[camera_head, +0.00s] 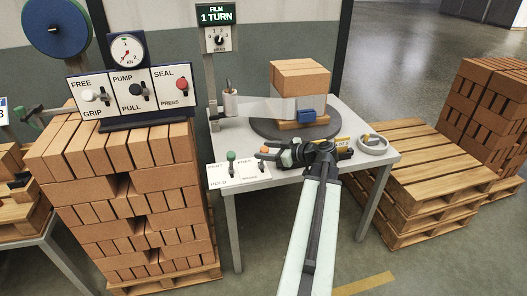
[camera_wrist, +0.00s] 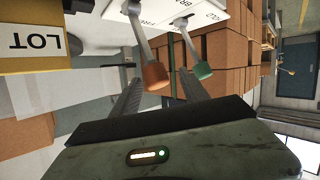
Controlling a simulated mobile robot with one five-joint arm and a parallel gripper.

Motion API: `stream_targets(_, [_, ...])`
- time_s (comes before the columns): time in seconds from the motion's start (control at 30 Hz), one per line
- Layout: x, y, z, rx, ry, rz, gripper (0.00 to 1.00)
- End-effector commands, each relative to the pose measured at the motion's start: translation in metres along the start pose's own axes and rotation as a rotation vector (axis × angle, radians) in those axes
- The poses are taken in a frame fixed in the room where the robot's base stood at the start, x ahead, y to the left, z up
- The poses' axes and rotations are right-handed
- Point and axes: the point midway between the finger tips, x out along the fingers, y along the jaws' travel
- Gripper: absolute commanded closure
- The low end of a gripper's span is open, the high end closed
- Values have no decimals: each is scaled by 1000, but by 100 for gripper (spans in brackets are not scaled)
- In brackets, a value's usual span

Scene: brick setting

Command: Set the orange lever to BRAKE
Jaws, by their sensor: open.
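The orange lever (camera_head: 264,150) stands on a white panel (camera_head: 225,182) at the front left of the white table. Its knob points up, on the FREE side; the BRAKE label is below. In the wrist view the orange knob (camera_wrist: 155,76) lies between the two fingers, with gaps visible on either side. My gripper (camera_head: 267,154) is open around or just behind the knob; contact cannot be told. The green lever (camera_head: 231,156) stands on the same panel to the left; its knob (camera_wrist: 203,69) is just beyond the right finger in the wrist view.
A turntable (camera_head: 264,128) carries a wrapped stack of bricks (camera_head: 299,80) behind my gripper. A tape roll (camera_head: 373,144) lies at right. A three-control panel (camera_head: 133,91) stands on bricks at left.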

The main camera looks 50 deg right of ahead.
Motion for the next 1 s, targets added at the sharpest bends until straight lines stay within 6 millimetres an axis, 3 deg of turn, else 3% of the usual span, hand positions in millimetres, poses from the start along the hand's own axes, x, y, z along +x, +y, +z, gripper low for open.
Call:
stream_targets(0.2, [-45,0,-4,1,-1,3,47])
stream_targets(0.4, [-68,0,-1,1,-1,0,47])
stream_targets(1.0, [-71,0,0,1,-1,1,47])
